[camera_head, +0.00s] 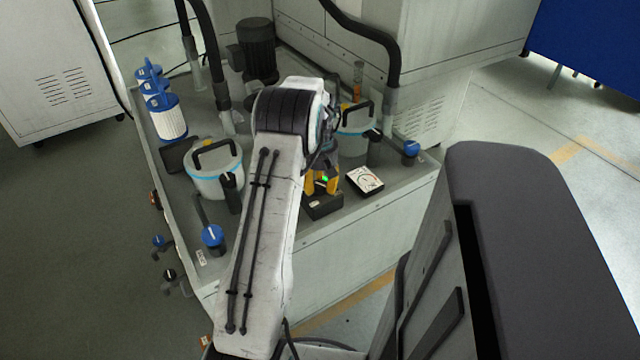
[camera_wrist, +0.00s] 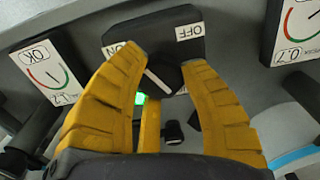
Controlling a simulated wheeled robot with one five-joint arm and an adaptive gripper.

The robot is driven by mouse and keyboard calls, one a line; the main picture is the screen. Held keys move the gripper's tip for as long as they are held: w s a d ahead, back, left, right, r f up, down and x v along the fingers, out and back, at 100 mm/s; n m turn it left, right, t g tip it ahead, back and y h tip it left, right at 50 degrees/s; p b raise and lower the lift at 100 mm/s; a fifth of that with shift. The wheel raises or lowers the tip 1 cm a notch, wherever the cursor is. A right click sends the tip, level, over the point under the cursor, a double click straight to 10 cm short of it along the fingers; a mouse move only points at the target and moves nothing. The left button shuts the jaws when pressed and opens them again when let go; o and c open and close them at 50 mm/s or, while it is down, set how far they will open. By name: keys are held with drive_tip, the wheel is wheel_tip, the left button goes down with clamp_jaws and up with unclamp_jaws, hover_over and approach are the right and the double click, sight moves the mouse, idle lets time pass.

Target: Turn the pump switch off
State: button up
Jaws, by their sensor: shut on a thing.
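The pump switch is a black box (camera_wrist: 135,32) with a black rotary knob (camera_wrist: 168,74) that has a white pointer line. In the wrist view the ON label is at its left and the OFF label at its right, both upside down. The white line slants, its upper end on the ON side. A green lamp (camera_wrist: 140,98) glows beside the knob. My gripper (camera_wrist: 163,62) has yellow fingers on both sides of the knob, shut on it. In the head view the box (camera_head: 322,208) sits on the grey tank top under my gripper (camera_head: 322,183).
A dial gauge (camera_head: 364,180) stands right of the switch. Two lidded white buckets (camera_head: 207,182) (camera_head: 355,140) stand on the top, with blue-handled valves (camera_head: 212,236) (camera_head: 411,148) near the edges. Blue-and-white filters (camera_head: 168,122) and a motor (camera_head: 256,48) are at the back.

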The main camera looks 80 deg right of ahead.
sight(320, 184)
drive_tip(key=m+p, duration=0.1)
drive_tip(key=m, duration=0.4)
drive_tip(key=m+p, duration=0.1)
drive_tip(key=m, duration=0.5)
drive_tip(key=shift+f, duration=0.1)
drive_tip(key=shift+m, duration=0.4)
idle(0.3)
drive_tip(key=o, duration=1.2)
drive_tip(key=shift+r, duration=0.2)
wheel_tip(320, 184, up, 12)
drive_tip(key=shift+f, duration=0.15)
idle(0.4)
